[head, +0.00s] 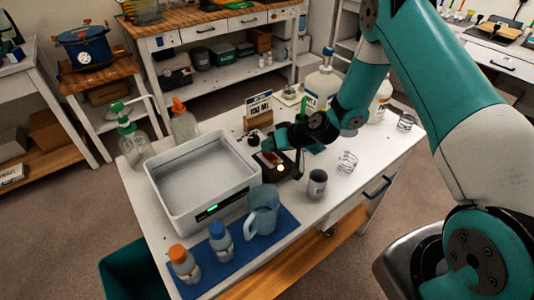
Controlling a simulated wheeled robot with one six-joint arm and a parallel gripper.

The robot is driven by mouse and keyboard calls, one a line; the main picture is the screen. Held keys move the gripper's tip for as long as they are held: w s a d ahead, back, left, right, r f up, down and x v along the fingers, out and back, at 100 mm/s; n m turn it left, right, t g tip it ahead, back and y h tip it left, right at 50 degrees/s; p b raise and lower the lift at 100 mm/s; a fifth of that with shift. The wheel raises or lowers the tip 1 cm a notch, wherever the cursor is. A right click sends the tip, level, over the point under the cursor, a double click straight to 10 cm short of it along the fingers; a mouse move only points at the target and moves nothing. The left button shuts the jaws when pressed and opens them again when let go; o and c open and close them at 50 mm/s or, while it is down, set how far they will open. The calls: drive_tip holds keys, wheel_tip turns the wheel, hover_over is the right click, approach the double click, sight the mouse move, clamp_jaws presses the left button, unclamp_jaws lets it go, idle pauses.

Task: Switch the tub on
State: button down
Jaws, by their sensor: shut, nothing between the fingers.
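The tub (163,205) is a pale grey, open rectangular basin with a dark panel on its front face. A green light glows on that panel (207,212). The tub looks empty. My gripper (296,168) is shut, with nothing visible between its fingers. It is to the right of the tub, apart from it, over or beside a small black device (266,159) with a reddish patch and a bright yellowish light. Whether the gripper touches that device is unclear, as the arm partly covers the area.
A blue-grey jug (262,213) and two bottles, one orange-capped (184,264) and one blue-capped (221,243), stand on a blue mat (243,253) before the tub. A dark grey cup (317,184) and wire coil (347,162) stand right. Pump bottle (131,134) is behind left.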

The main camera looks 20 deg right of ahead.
sight(271, 155)
idle(0.3)
drive_tip(key=shift+s+r+p, duration=0.1)
drive_tip(key=shift+r+p, duration=0.3)
drive_tip(key=shift+r, duration=0.35)
drive_tip(key=shift+s+d+r+p, duration=0.15)
drive_tip(key=shift+r+p, duration=0.65)
drive_tip(key=shift+r, duration=0.45)
drive_tip(key=shift+s+a+r+p, duration=0.15)
drive_tip(key=shift+r+p, duration=0.65)
drive_tip(key=shift+r, duration=0.45)
drive_tip(key=shift+d, duration=0.1)
drive_tip(key=s+a+r+n+g, duration=0.1)
drive_tip(key=s+a+r, duration=0.15)
drive_tip(key=r, duration=0.25)
drive_tip(key=s+a+r+n+g, duration=0.1)
drive_tip(key=s+a+r+g, duration=0.15)
drive_tip(key=r, duration=0.25)
drive_tip(key=s+r+n+g+h, duration=0.1)
drive_tip(key=s+r+h, duration=0.1)
drive_tip(key=s+r, duration=0.5)
drive_tip(key=s+r+n+g+h, duration=0.1)
drive_tip(key=s+r, duration=0.7)
drive_tip(key=s, duration=1.1)
drive_tip(key=shift+n+g+h, duration=0.4)
drive_tip(key=shift+g+h, duration=0.1)
drive_tip(key=shift+g, duration=0.15)
